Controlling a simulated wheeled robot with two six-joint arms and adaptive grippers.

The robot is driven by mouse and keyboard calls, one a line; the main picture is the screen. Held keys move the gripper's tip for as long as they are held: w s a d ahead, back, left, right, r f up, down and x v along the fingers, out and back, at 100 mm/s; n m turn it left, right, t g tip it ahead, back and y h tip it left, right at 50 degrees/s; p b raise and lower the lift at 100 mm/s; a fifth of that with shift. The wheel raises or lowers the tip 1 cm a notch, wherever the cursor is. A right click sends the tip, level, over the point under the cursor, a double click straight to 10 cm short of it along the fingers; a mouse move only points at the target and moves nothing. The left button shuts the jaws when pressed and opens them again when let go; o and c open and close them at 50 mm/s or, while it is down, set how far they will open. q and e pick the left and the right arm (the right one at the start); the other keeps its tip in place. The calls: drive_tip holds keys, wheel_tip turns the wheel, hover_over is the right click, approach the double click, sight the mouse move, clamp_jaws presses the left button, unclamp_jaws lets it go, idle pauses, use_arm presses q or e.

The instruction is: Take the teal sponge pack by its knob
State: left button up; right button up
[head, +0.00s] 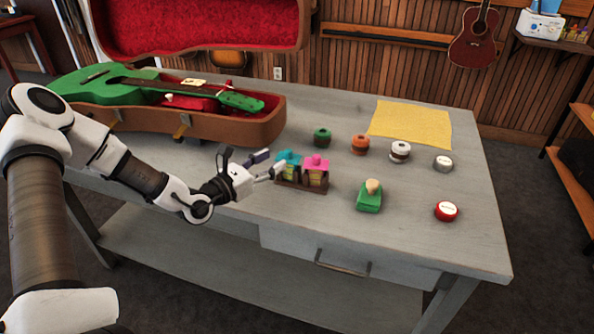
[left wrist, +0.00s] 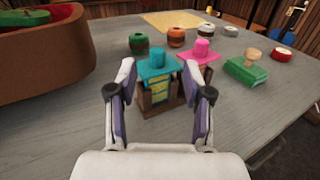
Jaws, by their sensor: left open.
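The teal sponge pack (head: 287,162) stands upright in a small brown holder (head: 292,184), left of a pink pack (head: 315,164). It has a teal top with a knob and a yellow label on its front. In the left wrist view the teal pack (left wrist: 157,68) sits ahead, between and beyond the fingers. My left gripper (head: 270,165) is open and empty, just left of the holder; it also shows in the left wrist view (left wrist: 157,85). I cannot tell whether its fingertips touch anything. My right gripper is not in view.
A green ukulele (head: 130,84) lies in an open case (head: 235,125) at the back left. Several small round containers, a green block with a pale knob (head: 370,196), a red-and-white tin (head: 446,210) and a yellow cloth (head: 411,123) lie to the right. The front right tabletop is clear.

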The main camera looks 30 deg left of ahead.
sight(288, 152)
use_arm(q)
drive_tip(key=x, duration=0.7)
drive_tip(key=shift+a+f+b, duration=0.1)
drive_tip(key=shift+f+b, duration=0.1)
drive_tip(key=shift+b, duration=0.2)
drive_tip(key=shift+s+a, duration=0.1)
drive_tip(key=shift+a, duration=0.05)
drive_tip(key=shift+c, duration=0.7)
clamp_jaws()
